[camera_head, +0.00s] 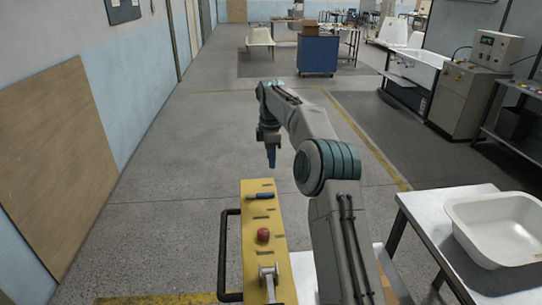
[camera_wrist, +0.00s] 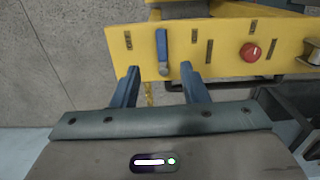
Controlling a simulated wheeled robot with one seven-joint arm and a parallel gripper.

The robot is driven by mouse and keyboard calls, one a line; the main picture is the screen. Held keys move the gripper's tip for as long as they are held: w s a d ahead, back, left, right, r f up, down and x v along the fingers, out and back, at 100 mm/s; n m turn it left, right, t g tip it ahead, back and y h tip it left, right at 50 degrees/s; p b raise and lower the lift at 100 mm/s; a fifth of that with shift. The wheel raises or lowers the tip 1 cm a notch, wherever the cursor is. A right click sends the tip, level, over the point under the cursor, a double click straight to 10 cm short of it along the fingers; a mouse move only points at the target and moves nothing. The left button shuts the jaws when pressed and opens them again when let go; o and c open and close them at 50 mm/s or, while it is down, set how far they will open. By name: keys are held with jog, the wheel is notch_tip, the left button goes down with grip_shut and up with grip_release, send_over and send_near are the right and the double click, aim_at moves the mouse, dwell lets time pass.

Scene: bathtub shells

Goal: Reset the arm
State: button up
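My arm reaches forward from the bottom of the head view and bends down at its far end. My gripper (camera_head: 271,160) points down just beyond the far end of a yellow control panel (camera_head: 265,215). In the wrist view my gripper (camera_wrist: 160,71) is open, with two blue fingers apart and nothing seen held between them. The panel's blue lever (camera_head: 260,196) shows past the fingertips in the wrist view (camera_wrist: 162,48). It appears apart from the fingers.
The panel carries a red button (camera_head: 263,235) and a metal lever (camera_head: 268,277). A black rail (camera_head: 222,258) runs along its left side. A white basin (camera_head: 500,228) stands on a table at right. A blue cabinet (camera_head: 318,54) is far off. Floor ahead and left is clear.

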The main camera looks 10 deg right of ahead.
jog(key=shift+r, duration=0.15)
jog(key=s+r+m+t, duration=0.1)
jog(key=s+r+m, duration=0.35)
jog(key=s, duration=0.45)
jog(key=s+r+m+t, duration=0.1)
jog(key=s+r+m, duration=0.3)
jog(key=s, duration=0.5)
jog(key=s+d+f+m, duration=0.1)
jog(key=s+f+m, duration=0.2)
jog(key=s, duration=0.9)
jog(key=s+d+f+m+t, duration=0.1)
jog(key=s+m, duration=0.5)
jog(key=s, duration=0.7)
notch_tip(320, 180, down, 2)
jog(key=shift+d+f+t, duration=0.2)
jog(key=shift+d+t, duration=0.1)
jog(key=shift+d, duration=0.35)
jog(key=shift+s, duration=0.1)
